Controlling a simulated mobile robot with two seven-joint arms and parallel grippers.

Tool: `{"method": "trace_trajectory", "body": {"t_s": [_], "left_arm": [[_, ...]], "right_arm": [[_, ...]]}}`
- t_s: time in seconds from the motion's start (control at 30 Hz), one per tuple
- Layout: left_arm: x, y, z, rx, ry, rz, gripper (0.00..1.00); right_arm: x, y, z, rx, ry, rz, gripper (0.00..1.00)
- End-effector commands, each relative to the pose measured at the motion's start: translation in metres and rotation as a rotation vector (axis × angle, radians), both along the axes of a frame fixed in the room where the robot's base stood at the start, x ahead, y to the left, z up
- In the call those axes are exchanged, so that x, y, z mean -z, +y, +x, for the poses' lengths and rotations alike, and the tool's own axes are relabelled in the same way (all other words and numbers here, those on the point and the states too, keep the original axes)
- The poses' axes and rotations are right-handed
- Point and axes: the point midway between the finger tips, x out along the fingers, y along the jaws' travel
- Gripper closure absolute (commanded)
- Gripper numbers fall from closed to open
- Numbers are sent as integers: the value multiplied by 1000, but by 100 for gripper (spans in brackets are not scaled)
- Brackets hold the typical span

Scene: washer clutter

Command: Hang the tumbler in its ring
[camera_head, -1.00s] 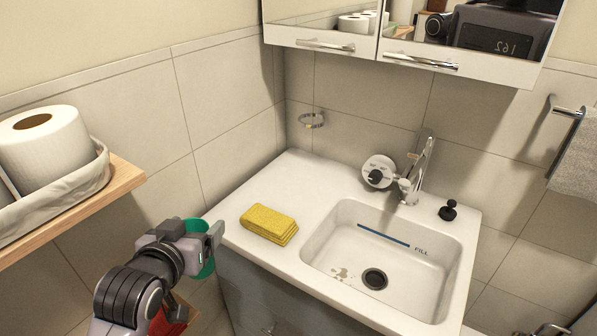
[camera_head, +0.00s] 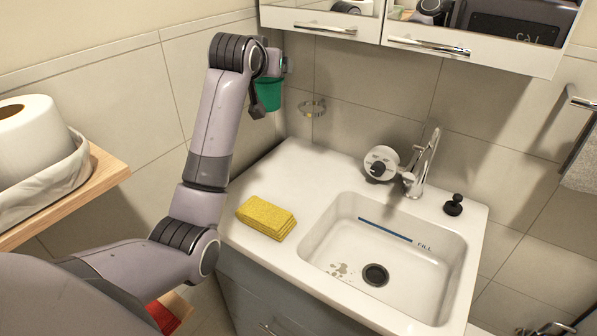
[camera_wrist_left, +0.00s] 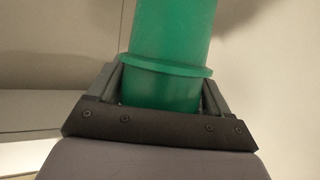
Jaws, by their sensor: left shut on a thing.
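The green tumbler (camera_head: 269,93) is held upright in my left gripper (camera_head: 268,78), high at the back left, in the air above the counter. In the left wrist view the tumbler (camera_wrist_left: 172,45) sits between the two fingers of the gripper (camera_wrist_left: 162,95), which are shut on it around its rim end. The metal ring (camera_head: 312,107) is fixed to the back wall above the counter's far left corner. It looks empty, and the tumbler is to its left and a little higher in the picture, apart from it. My right gripper is not in view.
A yellow folded cloth (camera_head: 266,217) lies on the counter (camera_head: 284,178), left of the sink (camera_head: 333,243). The mirror cabinet (camera_head: 322,17) overhangs above the ring. A faucet (camera_head: 419,165) stands behind the sink.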

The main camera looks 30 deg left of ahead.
Motion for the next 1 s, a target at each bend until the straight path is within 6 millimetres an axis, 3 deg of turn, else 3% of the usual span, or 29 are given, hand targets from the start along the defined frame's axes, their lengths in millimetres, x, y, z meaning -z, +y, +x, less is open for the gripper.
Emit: {"method": "trace_trajectory", "body": {"t_s": [0.07,0.17,0.7,1.0], "left_arm": [[-7,4,2,-7,-1,0,52],[-2,6,3,-8,3,0,52],[129,6,3,-8,4,0,52],[161,6,3,-8,2,1,52]], "right_arm": [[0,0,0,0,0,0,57],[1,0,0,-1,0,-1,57],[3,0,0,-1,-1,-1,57],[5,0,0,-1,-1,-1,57]]}}
